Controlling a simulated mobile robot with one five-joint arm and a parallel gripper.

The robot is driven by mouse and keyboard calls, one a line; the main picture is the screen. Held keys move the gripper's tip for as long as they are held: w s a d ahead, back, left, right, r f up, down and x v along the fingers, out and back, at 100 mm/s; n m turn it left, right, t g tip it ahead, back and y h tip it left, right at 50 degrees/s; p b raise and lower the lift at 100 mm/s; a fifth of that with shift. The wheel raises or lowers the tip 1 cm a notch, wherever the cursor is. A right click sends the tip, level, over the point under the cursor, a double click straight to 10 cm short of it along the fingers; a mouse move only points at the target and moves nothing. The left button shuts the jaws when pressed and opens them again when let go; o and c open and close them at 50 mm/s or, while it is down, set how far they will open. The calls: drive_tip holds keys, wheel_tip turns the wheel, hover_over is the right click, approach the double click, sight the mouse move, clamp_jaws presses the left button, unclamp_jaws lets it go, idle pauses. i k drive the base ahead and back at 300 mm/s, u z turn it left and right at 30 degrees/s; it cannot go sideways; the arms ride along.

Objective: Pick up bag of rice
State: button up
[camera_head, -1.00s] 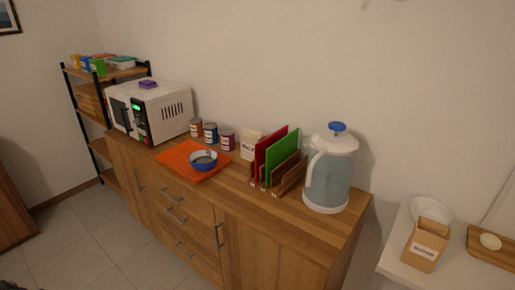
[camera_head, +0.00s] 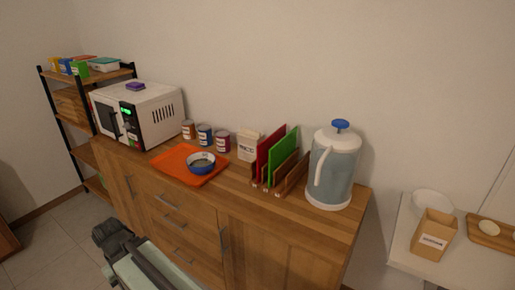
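The bag of rice (camera_head: 249,147) is a small cream-white packet with dark lettering on its front. It stands upright on the wooden sideboard (camera_head: 290,214), close to the wall, between the spice tins and the red board. Its front is mostly clear to see; the red board stands close to its right side. Part of my arm, pale green and dark grey, shows low at the left in front of the sideboard, well away from the bag. I cannot make out gripper fingers on it.
Left of the bag stand a dark red tin (camera_head: 222,141), a blue tin (camera_head: 205,135) and an orange-brown tin (camera_head: 188,129). A rack with a red board (camera_head: 268,150) and a green board (camera_head: 285,152), then a large jug (camera_head: 333,175), stand right.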

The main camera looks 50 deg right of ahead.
sight(248, 139)
drive_tip(key=z, duration=0.1)
drive_tip(key=i, duration=1.65)
drive_tip(key=u, duration=0.05)
